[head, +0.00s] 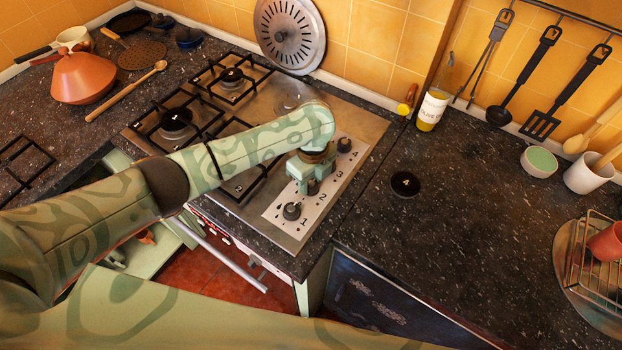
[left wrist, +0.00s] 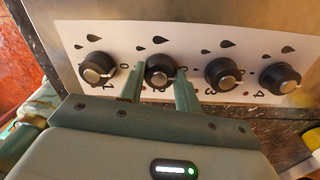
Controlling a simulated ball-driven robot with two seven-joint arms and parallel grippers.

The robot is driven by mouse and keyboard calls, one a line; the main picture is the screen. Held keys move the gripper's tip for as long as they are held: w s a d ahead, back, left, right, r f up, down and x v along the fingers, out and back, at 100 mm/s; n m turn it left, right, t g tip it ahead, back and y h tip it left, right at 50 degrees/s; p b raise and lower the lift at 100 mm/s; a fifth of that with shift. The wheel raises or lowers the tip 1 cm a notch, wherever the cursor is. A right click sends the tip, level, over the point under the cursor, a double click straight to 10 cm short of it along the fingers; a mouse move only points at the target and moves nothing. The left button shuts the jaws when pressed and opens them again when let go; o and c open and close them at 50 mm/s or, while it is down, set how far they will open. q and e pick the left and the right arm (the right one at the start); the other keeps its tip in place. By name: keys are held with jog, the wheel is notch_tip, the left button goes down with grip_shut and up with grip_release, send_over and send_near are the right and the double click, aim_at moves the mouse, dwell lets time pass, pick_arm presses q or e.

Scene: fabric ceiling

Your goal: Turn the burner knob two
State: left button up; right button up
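The metal control panel (head: 277,213) on the hob's front right carries a row of black burner knobs. Burner knob two (left wrist: 161,70) is second from the left in the left wrist view. It also shows, partly covered, in the head view (head: 312,187). My left gripper (left wrist: 160,76) has its green fingers on either side of knob two, close against its sides and seemingly gripping it. Knob one (left wrist: 97,69), knob three (left wrist: 222,74) and knob four (left wrist: 280,79) stand clear of the fingers. My right gripper is out of view.
A black disc (head: 405,184) lies on the dark counter right of the hob. Burner grates (head: 228,78) lie behind my left arm. The counter to the right has free room.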

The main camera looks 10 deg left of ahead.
pick_arm(q)
jog(key=shift+c, duration=0.2)
jog(key=shift+r+p, duration=0.15)
jog(key=shift+p, duration=0.4)
jog(key=n+p, duration=0.6)
jog(key=shift+s, duration=0.1)
jog(key=shift+n+p, duration=0.8)
jog(key=shift+p, duration=0.05)
jog(key=n+p, duration=0.2)
jog(key=n, duration=0.2)
jog(key=shift+n+h, duration=0.3)
jog(key=n+p, duration=0.1)
jog(key=n, duration=0.4)
jog(key=shift+n, duration=0.4)
jog(key=o, duration=1)
jog(key=shift+c, duration=0.2)
